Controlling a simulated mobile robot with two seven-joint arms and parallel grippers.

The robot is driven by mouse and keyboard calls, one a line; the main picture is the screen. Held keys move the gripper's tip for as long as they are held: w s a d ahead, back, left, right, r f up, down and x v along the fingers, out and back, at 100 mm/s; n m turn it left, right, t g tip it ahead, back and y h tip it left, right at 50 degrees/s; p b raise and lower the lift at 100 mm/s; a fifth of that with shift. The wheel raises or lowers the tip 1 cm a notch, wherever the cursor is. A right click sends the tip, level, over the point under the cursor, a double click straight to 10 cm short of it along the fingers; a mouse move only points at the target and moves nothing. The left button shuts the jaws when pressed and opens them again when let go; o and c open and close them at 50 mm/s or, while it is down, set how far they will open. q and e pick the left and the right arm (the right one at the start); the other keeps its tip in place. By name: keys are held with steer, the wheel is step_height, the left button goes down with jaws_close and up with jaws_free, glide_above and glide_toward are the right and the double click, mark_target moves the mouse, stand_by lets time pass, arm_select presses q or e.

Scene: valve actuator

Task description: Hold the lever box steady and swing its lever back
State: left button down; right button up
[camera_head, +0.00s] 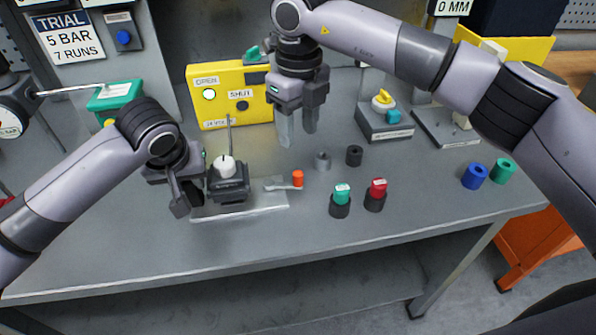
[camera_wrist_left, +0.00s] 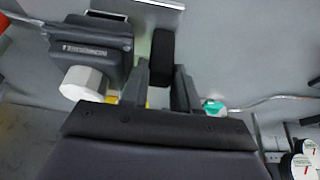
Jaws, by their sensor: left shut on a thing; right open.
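The lever box (camera_head: 229,188) is a dark block with a white octagonal knob (camera_head: 227,166) on top, on a pale plate (camera_head: 262,202). A flat silver lever (camera_head: 279,186) with an orange handle (camera_head: 297,178) points right from near the box; its joint is unclear. In the left wrist view the box (camera_wrist_left: 92,50) is left of my fingers. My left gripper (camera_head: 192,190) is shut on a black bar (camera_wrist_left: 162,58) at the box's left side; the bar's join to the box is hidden. My right gripper (camera_head: 298,128) is open and empty, pointing down, behind and above the orange handle.
A yellow panel (camera_head: 222,112) stands behind the box. A grey ring (camera_head: 322,160), a black ring (camera_head: 354,156), and green-topped (camera_head: 342,194) and red-topped (camera_head: 377,188) pieces stand right of the handle. A teal box (camera_head: 116,96) is at the left. The front bench strip is clear.

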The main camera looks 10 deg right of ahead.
mark_target(298, 173)
step_height(298, 173, down, 12)
stand_by(0.5)
jaws_close()
